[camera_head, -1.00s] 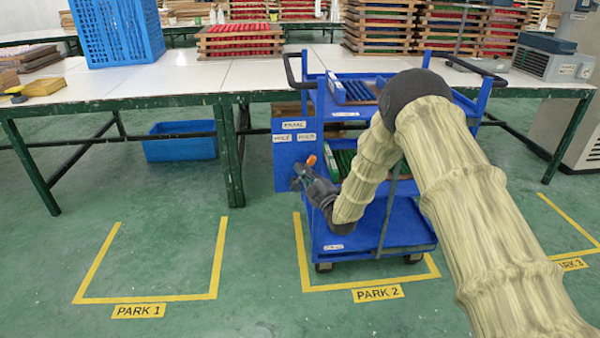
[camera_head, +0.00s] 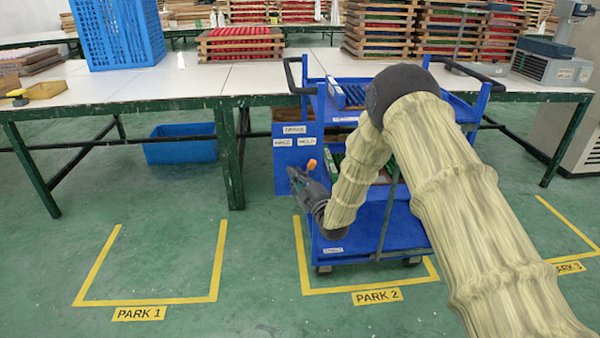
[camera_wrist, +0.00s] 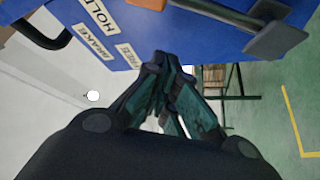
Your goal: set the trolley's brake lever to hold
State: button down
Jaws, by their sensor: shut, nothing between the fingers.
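The blue trolley (camera_head: 375,232) stands in the PARK 2 bay. Its blue brake panel (camera_head: 284,177) is on its left side, with white labels for brake, hold and free; they also show in the wrist view (camera_wrist: 95,45). An orange tip (camera_head: 312,165), apparently the brake lever's, shows just below the labels; an orange bit also shows at the top of the wrist view (camera_wrist: 151,4). My gripper (camera_head: 293,174) is shut and empty, left of and slightly below the orange tip. Its fingers (camera_wrist: 170,62) show closed beside the panel.
A long worktable (camera_head: 130,83) stands behind, with a blue crate (camera_head: 117,32) and stacked trays on it. A blue bin (camera_head: 180,145) lies under the table. The PARK 1 bay (camera_head: 160,260) is empty, and the floor left of the trolley is clear.

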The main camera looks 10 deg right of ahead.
jog(key=v, duration=0.8)
jog(key=shift+s+d+p, duration=0.25)
jog(key=shift+d+p, duration=0.05)
jog(key=shift+p, duration=0.05)
jog(key=shift+f, duration=0.25)
jog(key=s+d+f+m+g+h, duration=0.3)
jog(key=s+f+m+g, duration=0.2)
jog(key=s+f, duration=0.75)
jog(key=s+d+f+m+g+h, duration=0.45)
jog(key=s+f, duration=0.65)
jog(key=f, duration=0.3)
jog(key=s+d+f+m+g, duration=0.1)
jog(key=s+f+m+g, duration=0.1)
jog(key=s, duration=0.5)
jog(key=s+d+f+m+g, duration=0.1)
jog(key=s+f+m+g, duration=0.1)
jog(key=s, duration=0.4)
jog(key=s+d+m+g+h, duration=0.2)
jog(key=s+m+g, duration=0.3)
jog(key=s, duration=1.5)
notch_tip(320, 180, up, 20)
jog(key=p, duration=2)
jog(key=shift+w+n, duration=0.15)
jog(key=shift+n, duration=0.2)
jog(key=shift+f+g, duration=0.15)
jog(key=shift+g, duration=0.1)
